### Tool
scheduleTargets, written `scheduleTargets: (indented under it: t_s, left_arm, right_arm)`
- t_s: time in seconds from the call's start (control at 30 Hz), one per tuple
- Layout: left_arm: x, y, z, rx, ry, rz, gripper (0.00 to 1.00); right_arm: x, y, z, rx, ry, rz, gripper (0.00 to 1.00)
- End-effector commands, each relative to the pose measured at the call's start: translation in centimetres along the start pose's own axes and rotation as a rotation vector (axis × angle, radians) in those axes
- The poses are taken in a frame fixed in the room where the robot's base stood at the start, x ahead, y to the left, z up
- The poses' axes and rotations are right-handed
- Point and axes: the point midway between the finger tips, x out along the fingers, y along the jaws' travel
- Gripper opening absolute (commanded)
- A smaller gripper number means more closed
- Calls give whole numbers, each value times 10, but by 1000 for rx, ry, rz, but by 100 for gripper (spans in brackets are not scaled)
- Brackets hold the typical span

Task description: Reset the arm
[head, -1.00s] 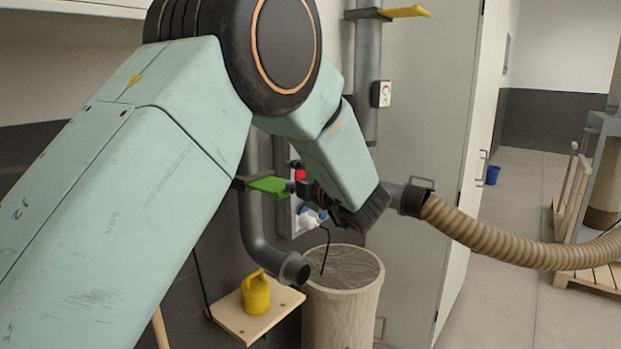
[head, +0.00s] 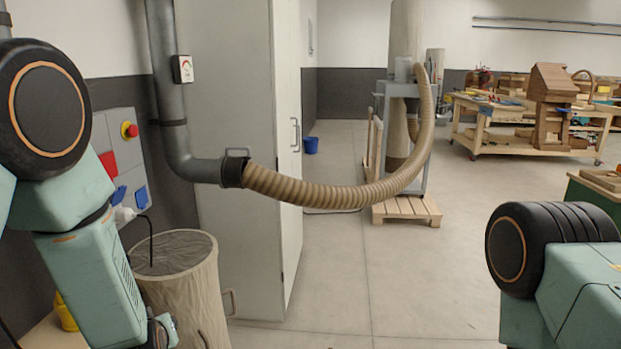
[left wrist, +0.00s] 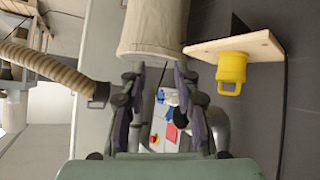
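My left arm hangs folded at the left of the head view, with its gripper (head: 163,332) at the bottom edge, partly cut off. In the left wrist view, the left gripper (left wrist: 159,72) is open. Its two dark fingers stand apart with nothing between them; a wall panel shows through the gap beyond. A joint of my right arm (head: 508,250) shows at the bottom right of the head view; the right gripper is out of view. The ribbed tan hose (head: 330,194) meets the grey duct pipe (head: 200,170), clear of the left gripper.
A barrel-like bin (head: 180,285) stands close beside the left arm, below a wall panel (head: 125,160) with a red button. A yellow can (left wrist: 231,70) sits on a wooden shelf (left wrist: 262,43). A grey cabinet (head: 235,100) stands behind. The middle floor (head: 400,285) is clear.

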Motion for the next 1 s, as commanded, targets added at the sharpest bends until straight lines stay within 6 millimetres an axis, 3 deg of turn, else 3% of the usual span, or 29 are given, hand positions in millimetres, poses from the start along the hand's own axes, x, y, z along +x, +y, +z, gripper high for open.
scheduleTargets:
  t_s: [0.03, 0.2, 0.4, 0.6, 0.7, 0.8, 1.0]
  left_arm:
    - [3, -11, 40, 66, -75, 5, 31]
    - [-10, -40, 147, 262, -304, 44, 31]
    - [-46, -84, 266, 434, -579, 99, 31]
    - [-91, -131, 366, 503, -823, 119, 31]
    - [-101, -148, 396, 504, -889, 100, 31]
    - [-104, -157, 410, 504, -918, 90, 31]
    - [-108, -160, 414, 505, -930, 85, 31]
  right_arm:
    - [11, 0, 0, 0, 0, 0, 40]
    - [30, 0, 0, -1, 0, 0, 40]
    - [56, 0, 0, -1, 1, 0, 40]
    - [86, 1, 0, 0, 1, 0, 40]
    - [98, 1, 0, 0, 0, 0, 40]
    - [103, 1, 0, -1, 1, 0, 40]
    - [102, 1, 0, -1, 1, 0, 40]
